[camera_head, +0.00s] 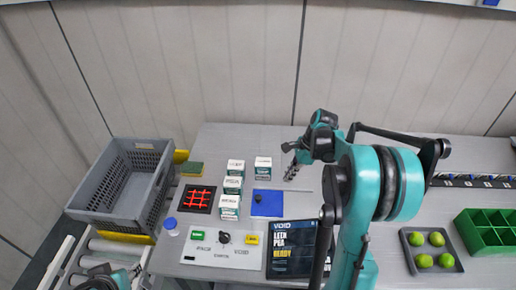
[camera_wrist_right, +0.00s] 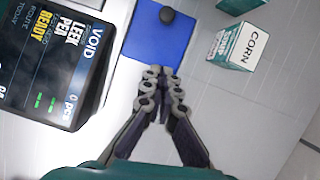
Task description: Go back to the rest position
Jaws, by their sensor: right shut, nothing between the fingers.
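My right arm, teal and black, reaches over the table in the head view. My right gripper (camera_head: 289,173) is shut and empty above the table, to the right of the blue pad (camera_head: 267,204). In the right wrist view my right gripper's (camera_wrist_right: 162,85) fingers are together, with nothing between them, near the edge of the blue pad (camera_wrist_right: 150,45). A teal and dark part of my left arm shows at the lower left edge of the head view; its fingers cannot be made out.
White cartons (camera_head: 232,185) stand left of the blue pad; a CORN carton (camera_wrist_right: 238,46) shows in the wrist view. A display (camera_head: 291,250) stands in front. A grey crate (camera_head: 92,196) is at left, a tray of limes (camera_head: 409,252) and a green divided box (camera_head: 467,232) at right.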

